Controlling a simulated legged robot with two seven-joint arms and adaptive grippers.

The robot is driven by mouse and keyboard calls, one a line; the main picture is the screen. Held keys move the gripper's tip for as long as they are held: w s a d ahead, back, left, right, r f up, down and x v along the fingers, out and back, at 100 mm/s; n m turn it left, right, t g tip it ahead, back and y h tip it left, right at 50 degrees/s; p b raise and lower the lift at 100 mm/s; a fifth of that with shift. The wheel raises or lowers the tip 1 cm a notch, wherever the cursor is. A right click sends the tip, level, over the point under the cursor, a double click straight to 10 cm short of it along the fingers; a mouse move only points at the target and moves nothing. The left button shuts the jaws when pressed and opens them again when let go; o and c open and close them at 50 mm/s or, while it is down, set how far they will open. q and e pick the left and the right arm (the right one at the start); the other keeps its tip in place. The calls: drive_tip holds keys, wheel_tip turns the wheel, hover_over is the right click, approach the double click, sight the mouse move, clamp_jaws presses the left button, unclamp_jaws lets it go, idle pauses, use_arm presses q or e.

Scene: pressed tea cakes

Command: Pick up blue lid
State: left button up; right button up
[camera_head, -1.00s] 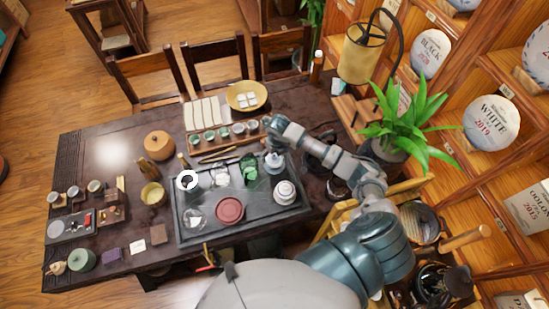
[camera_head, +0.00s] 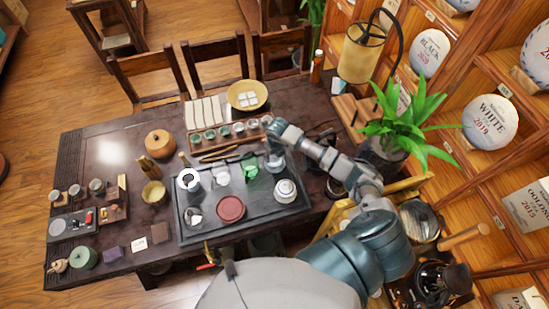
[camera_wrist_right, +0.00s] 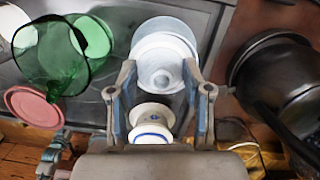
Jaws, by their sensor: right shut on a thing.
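The blue lid seems to be the pale bluish, round piece (camera_wrist_right: 165,45) at the fingertips of my right gripper (camera_wrist_right: 159,76) in the right wrist view. The fingers are shut on its near edge. A whiter round form shows in or under it, and I cannot tell where one ends. In the head view my right gripper (camera_head: 275,152) is over the back right part of the dark tea tray (camera_head: 258,215). A white lidded bowl with blue rings (camera_wrist_right: 152,128) shows between the fingers, nearer to me. Grey mechanical parts at the lower left of the wrist view may be my left gripper.
A green glass pitcher (camera_wrist_right: 50,50) stands left of my right gripper. A reddish round dish (camera_head: 230,208) lies on the tray. A black pot (camera_wrist_right: 275,75) is close on the right. A potted plant (camera_head: 400,130) and lamp (camera_head: 361,52) stand at the table's right end.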

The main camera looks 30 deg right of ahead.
drive_tip(key=shift+s+f, duration=0.15)
drive_tip(key=shift+f, duration=0.05)
drive_tip(key=shift+r, duration=0.35)
clamp_jaws()
drive_tip(key=r, duration=0.1)
drive_tip(key=r+b, duration=0.1)
drive_tip(key=shift+s+a+r, duration=0.15)
drive_tip(key=shift+a+r, duration=0.05)
drive_tip(key=shift+r, duration=0.1)
drive_tip(key=s+a+r+b, duration=0.2)
drive_tip(key=s+a, duration=0.6)
drive_tip(key=s, duration=0.4)
drive_tip(key=shift+n, duration=0.5)
drive_tip(key=w+d+r+p, duration=0.1)
drive_tip(key=w+d, duration=0.2)
drive_tip(key=w, duration=0.1)
drive_tip(key=w+d+r+p, duration=0.1)
drive_tip(key=w+d, duration=0.1)
drive_tip(key=w, duration=0.2)
drive_tip(key=w+d+p, duration=0.1)
drive_tip(key=w+d, duration=0.2)
drive_tip(key=w, duration=0.1)
drive_tip(key=shift+w+d+r, duration=0.3)
drive_tip(key=shift+d+r, duration=0.05)
drive_tip(key=shift+r, duration=0.05)
drive_tip(key=shift+d+f, duration=0.1)
drive_tip(key=shift+f+b, duration=2.1)
drive_tip(key=shift+f, duration=0.95)
